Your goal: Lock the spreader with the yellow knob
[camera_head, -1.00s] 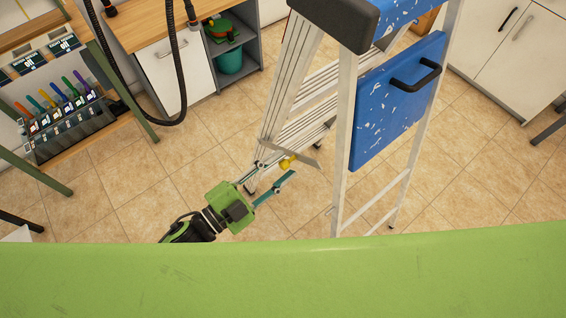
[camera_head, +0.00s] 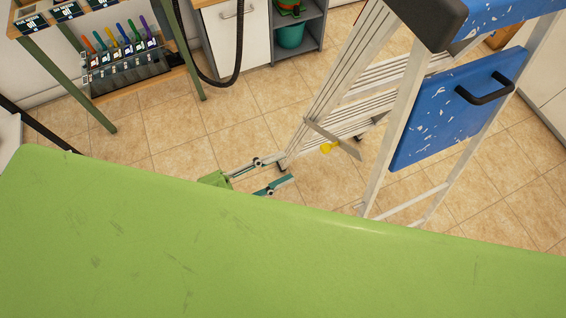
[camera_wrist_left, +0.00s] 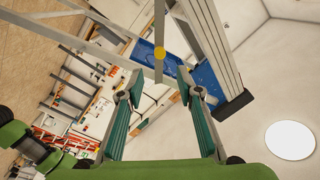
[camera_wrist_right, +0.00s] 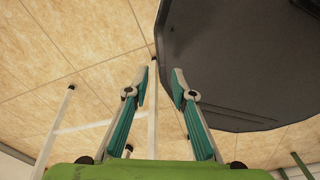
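The yellow knob (camera_head: 328,147) sits on the metal spreader bar (camera_head: 346,147) between the legs of the stepladder (camera_head: 412,105). My left gripper (camera_head: 287,168) is open and empty, low down to the left of the knob, with a gap between them. In the left wrist view the knob (camera_wrist_left: 159,54) shows beyond the open fingertips (camera_wrist_left: 160,80), in line with the space between them. My left wrist and arm are mostly hidden at the bottom of the head view. My right gripper (camera_wrist_right: 161,78) is open and empty in its own wrist view and out of the head view.
A blue panel with a black handle (camera_head: 465,105) hangs on the ladder. A rack of coloured tools (camera_head: 125,60) stands at the left, near a cabinet (camera_head: 238,40) and a black hose (camera_head: 190,45). A dark grey object (camera_wrist_right: 230,60) lies beyond my right gripper. Tiled floor (camera_head: 160,140) is free left of the ladder.

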